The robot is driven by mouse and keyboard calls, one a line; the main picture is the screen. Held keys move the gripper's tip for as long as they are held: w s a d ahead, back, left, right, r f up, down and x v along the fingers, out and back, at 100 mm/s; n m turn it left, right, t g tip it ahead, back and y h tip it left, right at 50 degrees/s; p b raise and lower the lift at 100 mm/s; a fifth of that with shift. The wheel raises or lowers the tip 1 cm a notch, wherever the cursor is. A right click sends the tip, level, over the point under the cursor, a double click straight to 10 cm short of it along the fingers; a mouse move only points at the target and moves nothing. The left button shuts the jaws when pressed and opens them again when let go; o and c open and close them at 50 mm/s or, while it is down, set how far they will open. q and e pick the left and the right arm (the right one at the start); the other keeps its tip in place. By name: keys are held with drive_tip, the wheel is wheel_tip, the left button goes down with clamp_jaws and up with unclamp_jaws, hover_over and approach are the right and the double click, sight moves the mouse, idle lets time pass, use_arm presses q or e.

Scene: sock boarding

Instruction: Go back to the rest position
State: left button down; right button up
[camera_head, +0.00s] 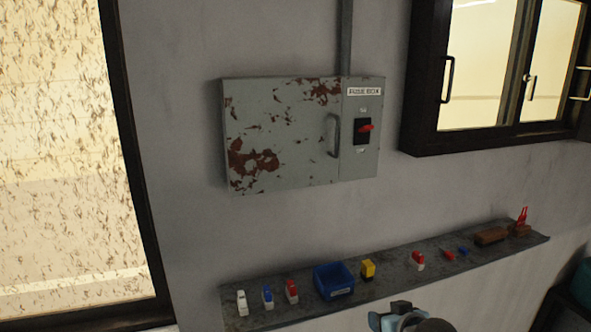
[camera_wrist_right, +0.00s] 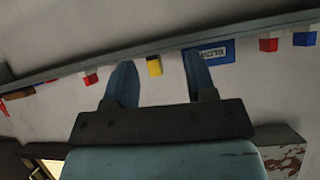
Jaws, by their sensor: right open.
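My right gripper (camera_wrist_right: 158,58) is open in the right wrist view, with its two blue-grey fingers spread apart and nothing between them touching. Beyond the fingers, a yellow block (camera_wrist_right: 154,66) shows in the gap, at the shelf. Part of my right arm shows at the bottom edge of the head view, below the shelf; its fingers cannot be made out there. My left gripper is not in view.
A grey wall shelf (camera_head: 395,283) holds small white, blue and red pieces, a blue bin (camera_head: 334,281), a yellow block (camera_head: 368,269) and a brown piece (camera_head: 491,236). A rusty fuse box (camera_head: 285,135) with a red switch hangs above.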

drive_tip(key=s+f, duration=1.1)
drive_tip(key=s, duration=0.3)
drive_tip(key=s+f, duration=1.1)
drive_tip(key=s, duration=0.4)
drive_tip(key=shift+n, duration=0.4)
drive_tip(key=shift+d, duration=0.1)
